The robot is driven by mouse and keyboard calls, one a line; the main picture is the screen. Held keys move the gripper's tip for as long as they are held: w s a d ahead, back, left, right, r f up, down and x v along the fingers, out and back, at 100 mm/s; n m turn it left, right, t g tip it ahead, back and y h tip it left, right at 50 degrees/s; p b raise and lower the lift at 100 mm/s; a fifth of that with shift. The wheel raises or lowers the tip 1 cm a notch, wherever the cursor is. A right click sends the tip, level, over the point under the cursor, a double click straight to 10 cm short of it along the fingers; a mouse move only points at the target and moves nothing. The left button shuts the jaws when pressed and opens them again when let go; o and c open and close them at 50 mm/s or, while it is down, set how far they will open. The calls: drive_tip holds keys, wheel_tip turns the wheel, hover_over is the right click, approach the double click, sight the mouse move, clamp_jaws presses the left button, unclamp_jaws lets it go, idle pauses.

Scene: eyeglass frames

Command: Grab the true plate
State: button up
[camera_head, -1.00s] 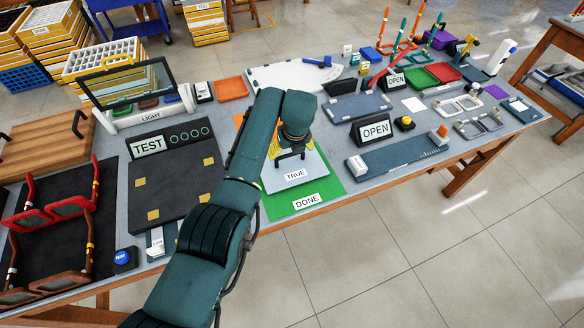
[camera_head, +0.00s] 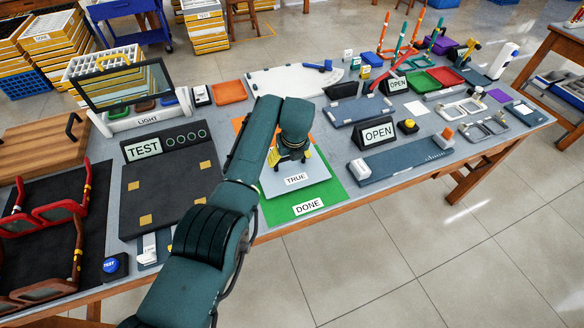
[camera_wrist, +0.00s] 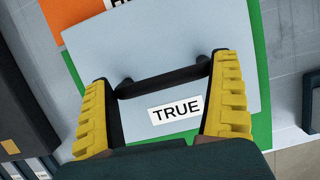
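The true plate (camera_head: 315,172) is a light grey-blue plate with a white "TRUE" label, lying on a green "DONE" mat (camera_head: 333,197). Its black bar handle (camera_wrist: 162,82) shows in the wrist view, running between two posts on the plate (camera_wrist: 150,45). My gripper (camera_wrist: 165,115) is open, its yellow ribbed fingers at either end of the handle, with the label between them. In the head view my gripper (camera_head: 292,165) is low over the plate, and my arm hides part of it. I cannot tell whether the fingers touch the handle.
An orange mat (camera_wrist: 75,15) lies beyond the plate. The dark TEST board (camera_head: 170,185) is to the left, with red and brown eyeglass frames (camera_head: 70,213) farther left. An OPEN sign (camera_head: 378,133) and a long blue-grey tray (camera_head: 400,160) stand to the right.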

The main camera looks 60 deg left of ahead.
drive_tip(key=c, duration=0.6)
drive_tip(key=shift+w+r, duration=0.1)
drive_tip(key=shift+r, duration=0.05)
drive_tip(key=shift+r+p, duration=0.65)
drive_tip(key=shift+p, duration=0.15)
drive_tip(key=shift+c, duration=1.1)
drive_tip(key=shift+r, duration=0.2)
clamp_jaws()
drive_tip(key=shift+r+p, duration=1.05)
drive_tip(key=shift+p, duration=0.3)
